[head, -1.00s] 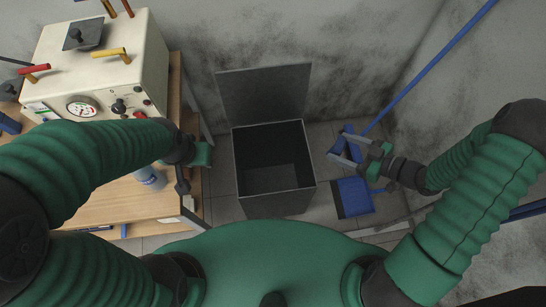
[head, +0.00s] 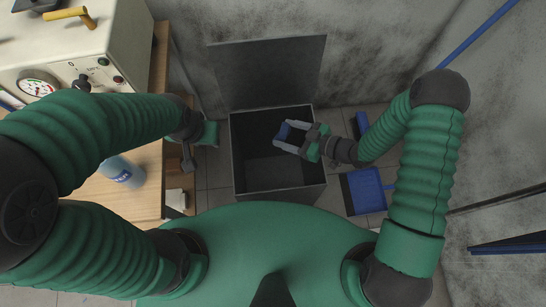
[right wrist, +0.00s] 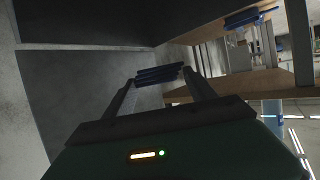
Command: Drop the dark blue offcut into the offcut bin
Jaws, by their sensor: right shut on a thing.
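The dark blue offcut (head: 285,131) is between the fingertips of my right gripper (head: 284,137), which is shut on it. In the head view they are over the opening of the offcut bin (head: 233,160), a dark square box with its lid raised at the back. In the right wrist view the offcut (right wrist: 160,74) spans the two fingers of the right gripper (right wrist: 160,80). My left gripper (head: 208,133) hangs between the bench and the bin; its fingers are hard to make out.
A wooden bench (head: 148,195) at the left carries a cream machine with a gauge (head: 110,40) and a blue-labelled bottle (head: 122,172). A blue dustpan (head: 365,190) lies on the floor right of the bin. A blue pole (head: 480,30) leans at the right wall.

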